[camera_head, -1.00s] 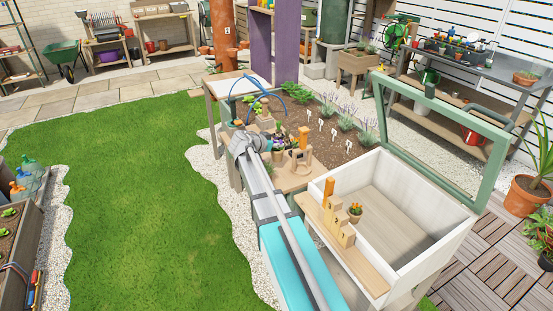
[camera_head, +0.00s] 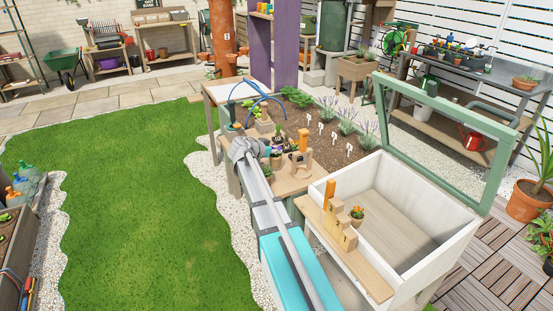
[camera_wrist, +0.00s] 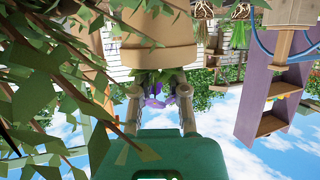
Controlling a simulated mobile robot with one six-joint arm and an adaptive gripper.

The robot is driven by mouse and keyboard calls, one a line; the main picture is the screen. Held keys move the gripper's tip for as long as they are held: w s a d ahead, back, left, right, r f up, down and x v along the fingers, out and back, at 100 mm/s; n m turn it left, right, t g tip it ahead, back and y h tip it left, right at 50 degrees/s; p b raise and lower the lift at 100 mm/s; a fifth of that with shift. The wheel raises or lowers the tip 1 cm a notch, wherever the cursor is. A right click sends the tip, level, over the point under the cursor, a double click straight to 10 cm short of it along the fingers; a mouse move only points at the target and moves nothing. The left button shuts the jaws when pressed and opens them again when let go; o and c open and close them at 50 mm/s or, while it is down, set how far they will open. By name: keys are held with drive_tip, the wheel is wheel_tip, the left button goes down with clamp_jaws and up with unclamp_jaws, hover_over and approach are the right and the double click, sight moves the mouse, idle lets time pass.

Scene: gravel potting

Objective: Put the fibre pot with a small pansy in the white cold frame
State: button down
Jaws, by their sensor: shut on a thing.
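My gripper (camera_wrist: 160,95) is shut on the fibre pot with the pansy (camera_wrist: 154,22) in the wrist view, which appears upside down. Its fingers flank the pot's rim, with purple flowers and leaves between them. In the head view my arm reaches to the potting bench, and its wrist hides most of the fingers and the held pot. The white cold frame (camera_head: 442,252) is at the right, its green-framed lid raised.
The wooden bench (camera_head: 290,186) holds several small pots and a blue hoop (camera_head: 270,98). Leafy branches (camera_wrist: 45,75) fill the left of the wrist view. The raised lid (camera_head: 492,165) stands along the cold frame's far side. The frame's floor is mostly clear.

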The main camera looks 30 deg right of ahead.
drive_tip(key=shift+f+b, duration=1)
drive_tip(key=shift+f, duration=0.25)
drive_tip(key=shift+f, duration=0.15)
drive_tip(key=c, duration=0.6)
unclamp_jaws()
drive_tip(key=shift+c, duration=0.2)
drive_tip(key=shift+r, duration=0.2)
drive_tip(key=shift+s+a+r, duration=0.15)
drive_tip(key=shift+a, duration=0.05)
drive_tip(key=p+v, duration=0.5)
drive_tip(key=v, duration=0.6)
drive_tip(key=shift+a, duration=0.25)
drive_tip(key=shift+s, duration=0.1)
